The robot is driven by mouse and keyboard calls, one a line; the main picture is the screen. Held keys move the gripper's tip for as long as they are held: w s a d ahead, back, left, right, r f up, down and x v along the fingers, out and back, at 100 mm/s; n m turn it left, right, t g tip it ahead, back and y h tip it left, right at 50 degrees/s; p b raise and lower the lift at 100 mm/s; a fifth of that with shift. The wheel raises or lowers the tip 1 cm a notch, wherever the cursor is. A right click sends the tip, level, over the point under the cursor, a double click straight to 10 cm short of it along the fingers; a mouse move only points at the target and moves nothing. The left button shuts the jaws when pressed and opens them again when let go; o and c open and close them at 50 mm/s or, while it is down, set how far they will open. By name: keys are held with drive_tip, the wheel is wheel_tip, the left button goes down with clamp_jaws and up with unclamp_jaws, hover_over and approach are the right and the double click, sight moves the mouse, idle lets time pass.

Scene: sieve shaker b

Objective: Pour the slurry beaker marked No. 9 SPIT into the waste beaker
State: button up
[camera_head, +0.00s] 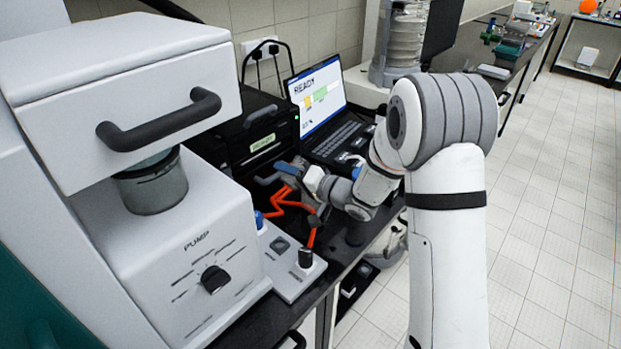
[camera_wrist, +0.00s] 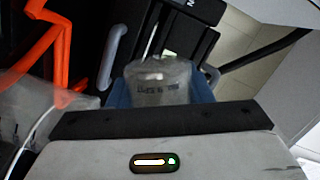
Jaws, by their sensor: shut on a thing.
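My gripper (camera_head: 290,170) is at the bench beside the black machine, with a blue finger showing in the head view. In the wrist view a clear, cloudy beaker (camera_wrist: 160,82) stands between the two blue fingers, and my gripper is shut on it. Dark print shows on its wall, too blurred to read, so I cannot tell whether it is No. 9 SPIT. How much is in it and how far it tilts cannot be told. The held beaker cannot be made out clearly in the head view. I cannot identify the waste beaker in either view.
Orange tubing (camera_head: 283,203) lies close to my gripper. A white pump unit (camera_head: 215,255) with a knob stands at the front left, a black machine (camera_head: 262,130) behind. A laptop (camera_head: 325,105) reading READY stands at the back. A blurred clear object (camera_wrist: 45,90) is left in the wrist view.

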sight(293, 163)
drive_tip(key=shift+r+m+p, duration=0.5)
drive_tip(key=shift+m+p, duration=0.4)
drive_tip(key=shift+p, duration=0.1)
idle(0.4)
drive_tip(key=shift+w+d+r+m+y+p, duration=0.3)
drive_tip(key=shift+w+d+r+m+p, duration=0.2)
drive_tip(key=shift+m+p, duration=0.5)
idle(0.4)
drive_tip(key=shift+w+r+m+p, duration=0.25)
drive_tip(key=shift+m+p, duration=0.35)
drive_tip(key=shift+p, duration=0.6)
drive_tip(key=shift+w+d+f+m+y+p, duration=0.15)
drive_tip(key=shift+f+m+p, duration=0.1)
drive_tip(key=shift+m, duration=0.2)
drive_tip(key=shift+s+d+f+m+y+p, duration=0.1)
drive_tip(key=shift+f+m+y+p, duration=0.1)
drive_tip(key=shift+m, duration=0.25)
idle(0.6)
drive_tip(key=shift+a, duration=0.1)
